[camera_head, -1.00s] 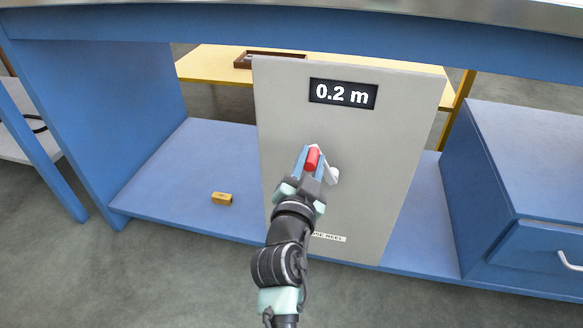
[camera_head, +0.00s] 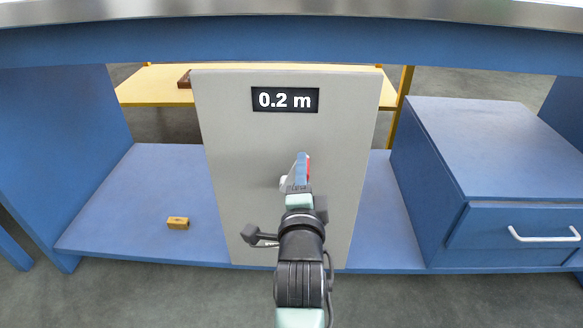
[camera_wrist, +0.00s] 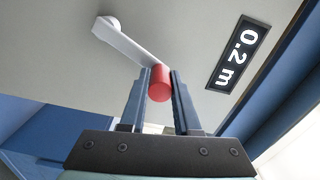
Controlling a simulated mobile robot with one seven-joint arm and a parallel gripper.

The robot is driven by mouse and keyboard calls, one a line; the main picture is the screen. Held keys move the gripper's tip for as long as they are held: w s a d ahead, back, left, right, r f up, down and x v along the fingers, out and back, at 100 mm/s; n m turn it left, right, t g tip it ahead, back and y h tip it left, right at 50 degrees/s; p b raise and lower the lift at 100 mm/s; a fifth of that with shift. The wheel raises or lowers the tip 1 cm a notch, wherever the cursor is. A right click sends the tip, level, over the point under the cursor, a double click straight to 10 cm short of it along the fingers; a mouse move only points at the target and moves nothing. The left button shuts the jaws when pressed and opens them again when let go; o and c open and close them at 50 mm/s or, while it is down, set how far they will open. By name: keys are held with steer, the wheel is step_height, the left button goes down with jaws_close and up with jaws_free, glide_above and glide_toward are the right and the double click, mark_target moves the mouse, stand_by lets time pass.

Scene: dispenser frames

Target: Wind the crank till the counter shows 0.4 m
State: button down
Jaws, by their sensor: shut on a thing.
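The grey panel (camera_head: 230,150) stands upright in the blue bench, and its counter (camera_head: 285,100) reads 0.2 m. The counter also shows in the wrist view (camera_wrist: 238,54). The crank has a pale arm (camera_wrist: 130,42) and a red handle (camera_wrist: 160,84). My gripper (camera_wrist: 159,88) is shut on the red handle, one blue finger on each side. In the head view my gripper (camera_head: 303,172) is in front of the panel, just right of the crank's hub (camera_head: 285,183), and covers much of the handle (camera_head: 308,168).
A small yellow block (camera_head: 178,223) lies on the blue shelf (camera_head: 130,200) left of the panel. A blue drawer unit (camera_head: 500,150) stands at the right. The blue bench beam (camera_head: 290,42) runs above the panel. A yellow table (camera_head: 150,88) is behind.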

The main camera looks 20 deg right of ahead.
steer(key=shift+s+d+f+m, duration=0.2)
steer(key=shift+d+f+m, duration=0.25)
steer(key=shift+m, duration=0.3)
steer(key=shift+s+d+f+m, duration=0.15)
steer(key=shift+d+f+m, duration=0.1)
steer(key=shift+d+m, duration=0.4)
steer(key=shift+a, duration=0.1)
steer(key=c, duration=0.6)
jaws_free()
steer(key=shift+a, duration=0.1)
steer(key=p+v, duration=0.3)
steer(key=v, duration=1)
steer(key=shift+r, duration=0.1)
steer(key=shift+w+r, duration=0.1)
